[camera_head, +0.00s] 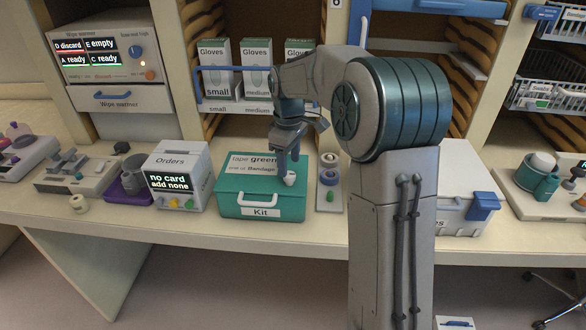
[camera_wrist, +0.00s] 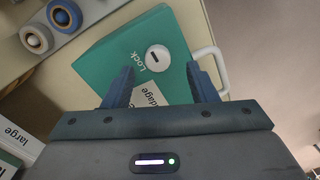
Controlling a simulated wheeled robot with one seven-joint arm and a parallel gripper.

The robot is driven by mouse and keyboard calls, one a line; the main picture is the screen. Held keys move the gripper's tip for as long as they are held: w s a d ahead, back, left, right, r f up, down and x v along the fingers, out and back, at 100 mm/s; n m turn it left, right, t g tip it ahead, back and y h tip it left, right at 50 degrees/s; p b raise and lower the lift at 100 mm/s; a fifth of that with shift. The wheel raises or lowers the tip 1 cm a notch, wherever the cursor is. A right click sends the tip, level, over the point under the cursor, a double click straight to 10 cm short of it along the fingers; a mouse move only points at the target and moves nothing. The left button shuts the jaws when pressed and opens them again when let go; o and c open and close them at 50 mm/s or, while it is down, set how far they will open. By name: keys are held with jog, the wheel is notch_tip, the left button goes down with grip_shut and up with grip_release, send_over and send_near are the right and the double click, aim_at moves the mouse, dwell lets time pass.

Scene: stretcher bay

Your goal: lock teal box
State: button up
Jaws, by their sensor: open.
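The teal box (camera_head: 237,197) labelled "Kit" stands closed on the counter, with a white handle at its front. Its lid bears a white round lock knob (camera_head: 289,178) with a dark slot. In the wrist view the knob (camera_wrist: 158,58) sits beside the word "Lock" on the teal lid (camera_wrist: 115,55). My gripper (camera_head: 289,160) is above the right part of the lid, pointing down. In the wrist view my gripper (camera_wrist: 162,85) is open, its two blue fingers apart on either side of the knob's line. I cannot tell whether the fingers touch anything.
The "Orders" box (camera_head: 180,172) stands left of the teal box. A narrow tray of tape rolls (camera_head: 328,195) stands close on its right. Glove boxes (camera_head: 218,60) are on the shelf behind. A white box with a blue latch (camera_head: 465,213) stands farther right.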

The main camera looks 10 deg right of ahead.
aim_at(289, 174)
jog(key=shift+f, duration=1.95)
